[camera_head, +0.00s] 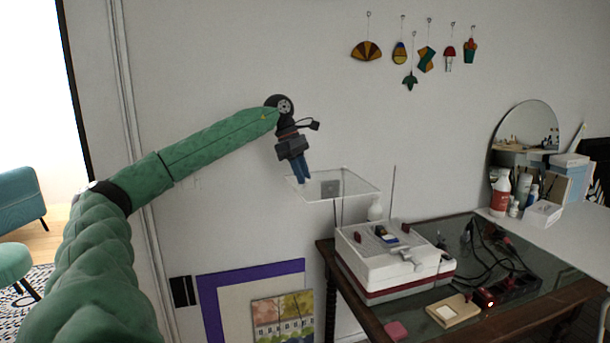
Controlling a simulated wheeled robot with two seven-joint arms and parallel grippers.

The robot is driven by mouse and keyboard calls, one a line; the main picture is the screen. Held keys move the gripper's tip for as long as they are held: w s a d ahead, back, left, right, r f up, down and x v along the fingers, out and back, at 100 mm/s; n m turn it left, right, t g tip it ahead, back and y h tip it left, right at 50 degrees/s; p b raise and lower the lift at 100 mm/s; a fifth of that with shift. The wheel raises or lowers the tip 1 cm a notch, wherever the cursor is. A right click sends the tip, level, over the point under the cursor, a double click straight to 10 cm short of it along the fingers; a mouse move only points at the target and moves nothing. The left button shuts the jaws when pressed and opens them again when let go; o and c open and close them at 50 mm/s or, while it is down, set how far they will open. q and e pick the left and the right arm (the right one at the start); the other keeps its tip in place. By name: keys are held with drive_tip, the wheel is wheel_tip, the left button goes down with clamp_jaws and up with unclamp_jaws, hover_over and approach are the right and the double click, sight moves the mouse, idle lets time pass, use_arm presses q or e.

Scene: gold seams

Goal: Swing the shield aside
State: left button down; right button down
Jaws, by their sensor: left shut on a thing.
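The shield is a clear flat pane (345,184) with pale edges. It is held out roughly level at mid-picture, above and to the left of the white machine (390,250). My left arm comes in from the left, and its gripper (301,178) points down at the pane's left end. Its blue fingers are shut on the shield's left edge. The white machine has a dark red band near its base and small dark red parts on top. A thin upright rod (392,192) rises from it. My right gripper is not in view.
The machine stands on a dark wooden table (325,250). A wooden-framed block (453,311), a pink pad (396,331) and a power strip (508,288) with cables lie there. Bottles (500,196) and a round mirror (526,130) stand at right. Framed pictures (208,300) lean below the pane.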

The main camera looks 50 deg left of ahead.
use_arm(q)
drive_tip(key=c, duration=1.2)
unclamp_jaws()
drive_tip(key=shift+c, duration=0.2)
drive_tip(key=shift+r, duration=0.1)
drive_tip(key=v, duration=0.7)
drive_tip(key=shift+r, duration=0.25)
drive_tip(key=shift+a, duration=0.1)
